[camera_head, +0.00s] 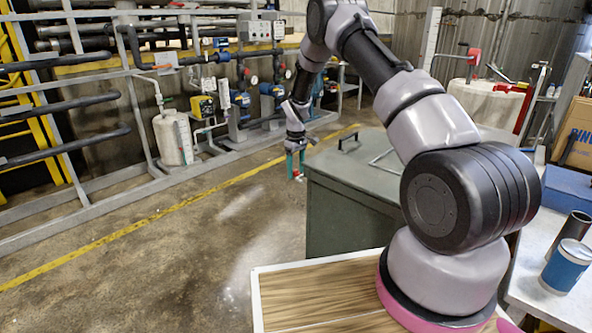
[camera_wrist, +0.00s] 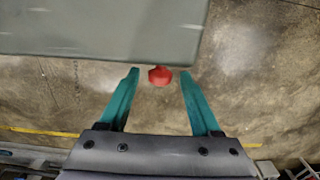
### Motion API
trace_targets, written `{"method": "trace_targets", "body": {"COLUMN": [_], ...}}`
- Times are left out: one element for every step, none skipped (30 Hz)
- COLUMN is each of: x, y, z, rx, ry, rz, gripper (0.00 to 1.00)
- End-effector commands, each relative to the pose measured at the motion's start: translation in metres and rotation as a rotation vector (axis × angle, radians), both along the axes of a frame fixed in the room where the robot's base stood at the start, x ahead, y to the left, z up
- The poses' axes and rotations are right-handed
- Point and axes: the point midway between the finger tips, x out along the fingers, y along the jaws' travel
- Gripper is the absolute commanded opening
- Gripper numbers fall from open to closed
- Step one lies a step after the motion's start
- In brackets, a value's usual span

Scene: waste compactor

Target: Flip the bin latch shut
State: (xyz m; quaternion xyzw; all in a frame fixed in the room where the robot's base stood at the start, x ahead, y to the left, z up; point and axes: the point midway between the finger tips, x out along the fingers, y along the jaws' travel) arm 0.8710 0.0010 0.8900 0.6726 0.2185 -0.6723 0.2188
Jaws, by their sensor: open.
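The bin (camera_head: 345,212) is a grey-green metal box with a flat lid and a dark handle on top. Its top edge also fills the upper part of the wrist view (camera_wrist: 100,30). A red knob (camera_wrist: 160,76), apparently the latch, sticks out at the bin's edge. A small red spot shows by my fingertips in the head view (camera_head: 299,178). My gripper (camera_head: 295,172) has teal fingers pointing down beside the bin's left side. In the wrist view my gripper (camera_wrist: 159,78) is open, with the knob between its fingertips and a gap on both sides. The latch's lower part is hidden.
Pipes and valves (camera_head: 230,95) run along the back left behind a yellow floor line (camera_head: 150,222). The concrete floor left of the bin is clear. A blue cup (camera_head: 567,265) stands on a light table at the right.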

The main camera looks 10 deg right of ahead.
Motion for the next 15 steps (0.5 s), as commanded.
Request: {"method": "trace_targets", "body": {"x": [0.0001,0.0001,0.0001,0.0001,0.0001,0.0001,0.0001,0.0001,0.0001,0.0001,0.0001,0.0001,0.0001,0.0001,0.0001], "y": [0.0001,0.0,-0.0001,0.0,-0.0001,-0.0001,-0.0001,-0.0001,-0.0001,-0.0001,-0.0001,-0.0001,-0.0001,-0.0001,-0.0001], "z": [0.0002,0.0003,0.0003,0.0004,0.0004,0.0004,0.0004,0.0005,0.0005,0.0005,0.0005,0.0005,0.0005,0.0006,0.0006], "rx": [0.0,0.0,0.0,0.0,0.0,0.0,0.0,0.0,0.0,0.0,0.0,0.0,0.0,0.0,0.0], "ry": [0.0,0.0,0.0,0.0,0.0,0.0,0.0,0.0,0.0,0.0,0.0,0.0,0.0,0.0,0.0], "rz": [0.0,0.0,0.0,0.0,0.0,0.0,0.0,0.0,0.0,0.0,0.0,0.0,0.0,0.0,0.0], "gripper": [0.65,0.65,0.65,0.57,0.46,0.3,0.19,0.07,0.0,0.0,0.0,0.0,0.0,0.0,0.0]}}
